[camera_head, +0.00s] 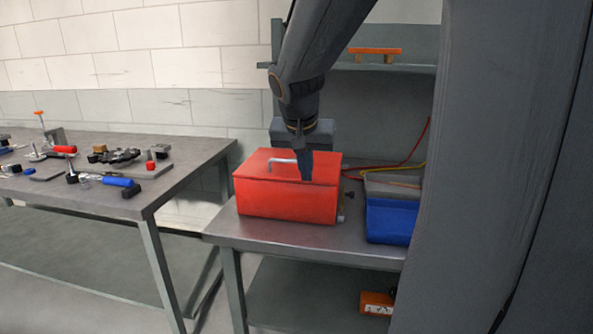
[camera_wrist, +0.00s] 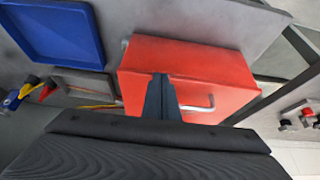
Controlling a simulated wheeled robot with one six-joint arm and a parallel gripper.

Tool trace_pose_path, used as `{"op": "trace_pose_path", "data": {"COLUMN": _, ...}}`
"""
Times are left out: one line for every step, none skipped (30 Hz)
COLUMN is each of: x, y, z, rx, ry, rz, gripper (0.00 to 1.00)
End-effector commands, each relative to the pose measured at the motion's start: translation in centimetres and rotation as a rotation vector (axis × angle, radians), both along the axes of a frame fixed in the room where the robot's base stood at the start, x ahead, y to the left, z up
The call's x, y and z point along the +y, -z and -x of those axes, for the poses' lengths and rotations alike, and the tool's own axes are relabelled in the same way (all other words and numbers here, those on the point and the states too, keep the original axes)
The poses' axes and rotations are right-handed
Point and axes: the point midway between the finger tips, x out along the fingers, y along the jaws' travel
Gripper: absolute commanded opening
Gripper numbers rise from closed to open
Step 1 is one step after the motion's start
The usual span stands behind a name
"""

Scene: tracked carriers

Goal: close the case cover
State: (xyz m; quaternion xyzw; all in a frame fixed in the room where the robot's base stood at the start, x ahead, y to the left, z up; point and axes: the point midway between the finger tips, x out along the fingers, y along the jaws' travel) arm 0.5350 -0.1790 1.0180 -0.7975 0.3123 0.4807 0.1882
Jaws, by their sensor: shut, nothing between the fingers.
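The red case (camera_head: 285,201) stands on the small metal table. Its cover (camera_head: 262,173) lies flat over the body and looks closed, with a pale bar handle (camera_head: 282,162) on top. In the wrist view the red case (camera_wrist: 175,57) fills the middle, with its handle (camera_wrist: 205,104) just right of the fingers. My gripper (camera_head: 306,178) is shut and empty, pointing down at the right part of the cover. In the wrist view my gripper (camera_wrist: 161,78) overlaps the cover. I cannot tell whether the fingertips touch it.
A blue bin (camera_head: 390,221) stands right of the case, and its tray shape shows in the wrist view (camera_wrist: 55,35). Red and yellow cables run behind. A workbench (camera_head: 120,200) with several tools stands at left. An orange box (camera_head: 376,303) lies on the lower shelf.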

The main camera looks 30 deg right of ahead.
Motion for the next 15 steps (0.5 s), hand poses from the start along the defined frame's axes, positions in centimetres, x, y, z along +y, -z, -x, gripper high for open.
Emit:
{"op": "trace_pose_path", "data": {"x": -0.16, "y": 0.35, "z": 0.05, "rx": -0.007, "ry": 0.002, "rz": 0.006, "gripper": 0.00}}
{"op": "trace_pose_path", "data": {"x": -0.22, "y": 0.42, "z": 0.09, "rx": -0.010, "ry": 0.004, "rz": 0.010, "gripper": 0.00}}
{"op": "trace_pose_path", "data": {"x": -0.29, "y": 0.51, "z": 0.15, "rx": -0.014, "ry": 0.006, "rz": 0.011, "gripper": 0.00}}
{"op": "trace_pose_path", "data": {"x": -0.32, "y": 0.55, "z": 0.18, "rx": -0.016, "ry": 0.007, "rz": 0.014, "gripper": 0.00}}
{"op": "trace_pose_path", "data": {"x": -0.36, "y": 0.58, "z": 0.21, "rx": -0.017, "ry": 0.008, "rz": 0.015, "gripper": 0.00}}
{"op": "trace_pose_path", "data": {"x": -0.40, "y": 0.61, "z": 0.23, "rx": -0.019, "ry": 0.008, "rz": 0.018, "gripper": 0.00}}
{"op": "trace_pose_path", "data": {"x": -0.43, "y": 0.62, "z": 0.24, "rx": -0.020, "ry": 0.008, "rz": 0.019, "gripper": 0.00}}
{"op": "trace_pose_path", "data": {"x": -0.44, "y": 0.63, "z": 0.25, "rx": -0.020, "ry": 0.009, "rz": 0.020, "gripper": 0.00}}
{"op": "trace_pose_path", "data": {"x": -0.45, "y": 0.63, "z": 0.25, "rx": -0.021, "ry": 0.009, "rz": 0.021, "gripper": 0.00}}
{"op": "trace_pose_path", "data": {"x": -0.45, "y": 0.63, "z": 0.25, "rx": -0.021, "ry": 0.009, "rz": 0.020, "gripper": 0.00}}
{"op": "trace_pose_path", "data": {"x": -0.44, "y": 0.62, "z": 0.25, "rx": -0.021, "ry": 0.009, "rz": 0.020, "gripper": 0.00}}
{"op": "trace_pose_path", "data": {"x": -0.43, "y": 0.61, "z": 0.25, "rx": -0.021, "ry": 0.008, "rz": 0.020, "gripper": 0.00}}
{"op": "trace_pose_path", "data": {"x": -0.43, "y": 0.61, "z": 0.25, "rx": -0.021, "ry": 0.008, "rz": 0.020, "gripper": 0.00}}
{"op": "trace_pose_path", "data": {"x": -0.41, "y": 0.60, "z": 0.24, "rx": -0.021, "ry": 0.008, "rz": 0.020, "gripper": 0.00}}
{"op": "trace_pose_path", "data": {"x": -0.41, "y": 0.60, "z": 0.24, "rx": -0.021, "ry": 0.008, "rz": 0.020, "gripper": 0.00}}
